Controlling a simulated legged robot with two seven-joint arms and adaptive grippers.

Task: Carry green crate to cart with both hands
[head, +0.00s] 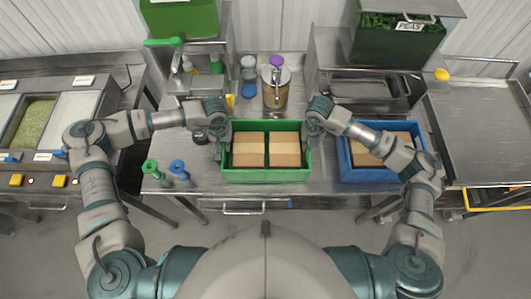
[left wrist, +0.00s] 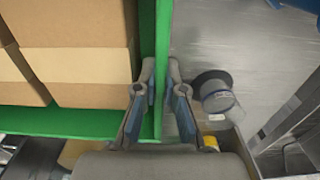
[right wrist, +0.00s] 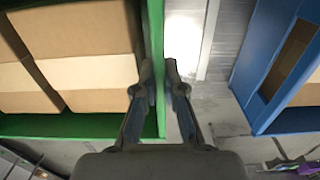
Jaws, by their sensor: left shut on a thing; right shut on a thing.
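The green crate (head: 265,176) stands on the steel table in the middle of the head view, with brown cardboard boxes (head: 250,150) inside it. My left gripper (head: 222,138) is shut on the crate's left wall; the left wrist view shows its fingers (left wrist: 161,75) on either side of the green wall (left wrist: 163,30). My right gripper (head: 307,135) is shut on the right wall; the right wrist view shows its fingers (right wrist: 159,75) astride the green wall (right wrist: 155,25). A yellow-framed piece (head: 495,206) shows at the far right; I cannot tell whether it is the cart.
A blue crate (head: 382,176) with boxes stands close to the right of the green crate. Green and blue small items (head: 178,168) stand at the table's left front. A glass jar (head: 275,92) and bottles stand behind. A bare steel surface (head: 480,130) lies at right.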

